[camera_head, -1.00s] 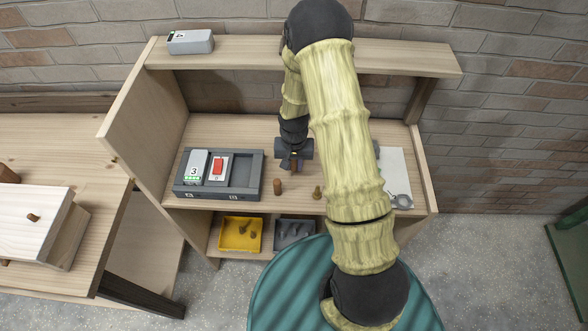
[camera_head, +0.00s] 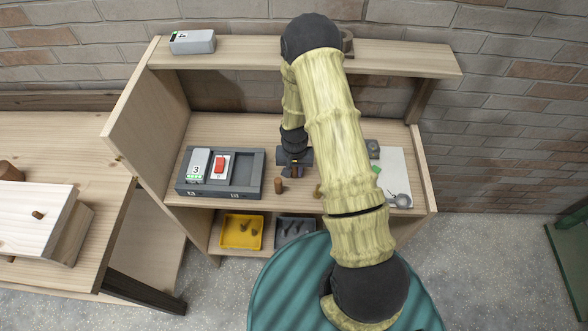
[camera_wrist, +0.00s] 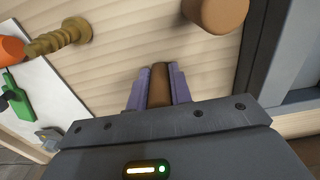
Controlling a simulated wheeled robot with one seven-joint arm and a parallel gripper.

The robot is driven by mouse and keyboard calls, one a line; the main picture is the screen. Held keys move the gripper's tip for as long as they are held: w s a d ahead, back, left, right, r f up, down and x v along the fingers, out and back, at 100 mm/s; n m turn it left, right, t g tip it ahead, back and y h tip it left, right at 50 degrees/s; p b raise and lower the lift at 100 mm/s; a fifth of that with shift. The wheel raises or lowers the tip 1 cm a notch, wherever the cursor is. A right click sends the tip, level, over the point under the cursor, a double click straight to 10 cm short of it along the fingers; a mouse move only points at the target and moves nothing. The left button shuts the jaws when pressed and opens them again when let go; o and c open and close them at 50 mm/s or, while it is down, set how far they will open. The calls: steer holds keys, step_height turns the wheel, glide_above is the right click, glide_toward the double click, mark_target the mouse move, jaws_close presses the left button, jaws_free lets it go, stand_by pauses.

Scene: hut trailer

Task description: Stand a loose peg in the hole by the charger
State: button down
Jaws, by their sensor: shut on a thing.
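My gripper (camera_head: 293,169) is over the middle of the bench shelf, right of the charger. In the wrist view its purple fingers (camera_wrist: 158,84) are shut on a brown wooden peg (camera_wrist: 160,90). A second brown peg (camera_head: 279,185) stands on the shelf just left of and in front of my gripper; it also shows at the top of the wrist view (camera_wrist: 218,12). The dark grey charger (camera_head: 246,175) holds a white block marked 3 (camera_head: 197,167) and a red switch (camera_head: 219,166). I cannot make out an empty hole by the charger.
A brass screw (camera_wrist: 58,42) is near my gripper, partly behind my arm in the head view. White paper (camera_head: 397,170) with small items lies right. A yellow bin (camera_head: 257,232) and a grey bin (camera_head: 310,232) sit below. A grey block (camera_head: 192,42) rests on the top shelf.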

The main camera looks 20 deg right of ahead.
steer(key=shift+w+f, duration=0.1)
steer(key=shift+f, duration=0.1)
steer(key=c, duration=1.3)
jaws_free()
steer(key=shift+d+r, duration=0.1)
steer(key=shift+r, duration=0.05)
steer(key=shift+o, duration=0.2)
steer(key=shift+r, duration=0.15)
step_height(320, 180, up, 12)
steer(key=b, duration=0.3)
